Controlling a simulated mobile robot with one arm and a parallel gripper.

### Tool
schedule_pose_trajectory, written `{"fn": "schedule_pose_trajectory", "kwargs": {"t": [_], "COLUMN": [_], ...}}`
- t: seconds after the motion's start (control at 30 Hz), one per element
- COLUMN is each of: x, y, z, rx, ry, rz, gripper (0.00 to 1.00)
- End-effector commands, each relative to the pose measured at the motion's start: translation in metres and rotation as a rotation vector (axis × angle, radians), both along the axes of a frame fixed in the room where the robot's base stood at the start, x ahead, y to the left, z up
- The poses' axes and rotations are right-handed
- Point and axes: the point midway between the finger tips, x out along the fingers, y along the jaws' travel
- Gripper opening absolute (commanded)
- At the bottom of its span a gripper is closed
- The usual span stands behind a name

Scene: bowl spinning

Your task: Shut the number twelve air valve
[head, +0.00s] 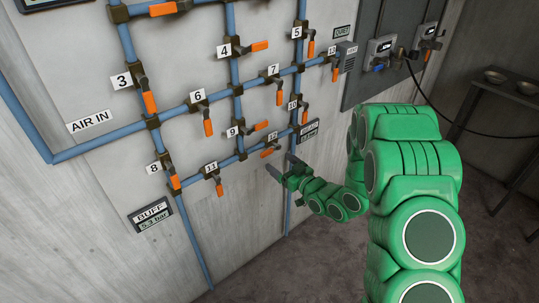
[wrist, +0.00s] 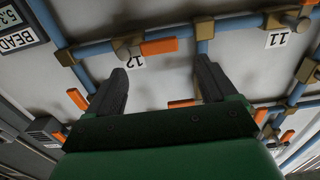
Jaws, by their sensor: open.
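The number twelve valve (head: 275,148) sits on the lowest blue pipe of the wall panel, under its white label "12" (head: 272,137). Its orange handle (head: 267,154) lies roughly along the pipe. My gripper (head: 279,163) is open and empty, just below and in front of this valve. It also shows in the wrist view (wrist: 160,78), fingers wide apart. I see no contact with the handle.
Valve eleven (head: 214,175) is to the left on the same pipe, its handle hanging down. Valve ten (head: 303,108) is up to the right. A dark gauge plate (head: 309,130) and a vertical blue pipe (head: 290,200) are close to my gripper. A bench (head: 500,90) stands far right.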

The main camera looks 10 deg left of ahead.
Motion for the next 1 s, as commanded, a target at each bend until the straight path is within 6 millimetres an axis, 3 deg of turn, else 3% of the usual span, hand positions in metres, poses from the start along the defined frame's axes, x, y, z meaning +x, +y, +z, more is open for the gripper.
{"fn": "schedule_pose_trajectory", "kwargs": {"t": [0.5, 0.97, 1.0], "x": [0.042, 0.048, 0.048], "y": [0.042, 0.048, 0.048], "z": [-0.001, 0.0, 0.0], "rx": [-0.002, -0.002, -0.002], "ry": [0.001, -0.001, -0.001], "rz": [0.001, 0.0, 0.0], "gripper": [0.85, 0.85, 0.81]}}
